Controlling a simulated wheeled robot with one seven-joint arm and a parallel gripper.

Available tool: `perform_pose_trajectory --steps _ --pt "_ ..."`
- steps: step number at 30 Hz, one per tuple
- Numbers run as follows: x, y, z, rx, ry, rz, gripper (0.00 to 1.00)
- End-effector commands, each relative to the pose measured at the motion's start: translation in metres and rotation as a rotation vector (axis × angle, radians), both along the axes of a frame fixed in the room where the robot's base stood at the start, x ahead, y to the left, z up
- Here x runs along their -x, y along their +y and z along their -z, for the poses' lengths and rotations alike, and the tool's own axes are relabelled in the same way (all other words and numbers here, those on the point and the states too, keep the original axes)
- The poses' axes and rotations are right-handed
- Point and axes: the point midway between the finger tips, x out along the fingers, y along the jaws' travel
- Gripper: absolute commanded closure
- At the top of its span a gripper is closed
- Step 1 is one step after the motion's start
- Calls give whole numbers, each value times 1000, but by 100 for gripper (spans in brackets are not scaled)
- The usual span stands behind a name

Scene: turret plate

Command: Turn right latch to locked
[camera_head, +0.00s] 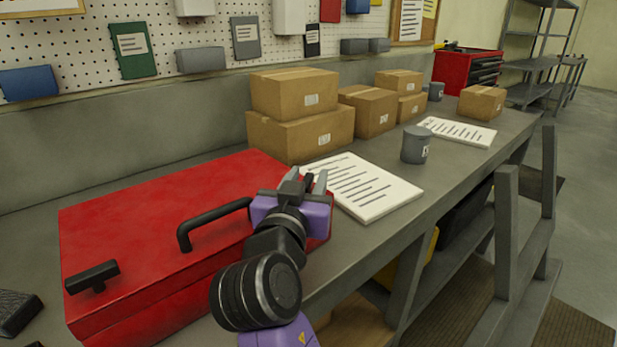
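A red toolbox (150,215) lies on the grey workbench with its lid closed. A black carry handle (212,222) is on its front part. A black T-shaped latch (92,276) is near its left end. My gripper (306,179) is at the toolbox's right end, its two grey fingers apart. A small dark piece (308,183) shows between the fingers; it may be the right latch, mostly hidden by my gripper. I cannot tell whether the fingers touch it, or how that latch is turned.
A paper pad (365,188) lies right of the toolbox. Cardboard boxes (300,135) stand behind it, and a grey mug (416,145) is farther right. A dark object (16,312) lies at the lower left. A pegboard wall runs along the back.

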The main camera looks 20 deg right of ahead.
Motion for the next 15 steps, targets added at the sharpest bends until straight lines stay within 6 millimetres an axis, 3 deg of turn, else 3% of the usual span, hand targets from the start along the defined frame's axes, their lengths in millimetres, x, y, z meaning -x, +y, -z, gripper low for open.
perform_pose_trajectory --steps 15 --pt "58 40 -1 0 0 -1 63"
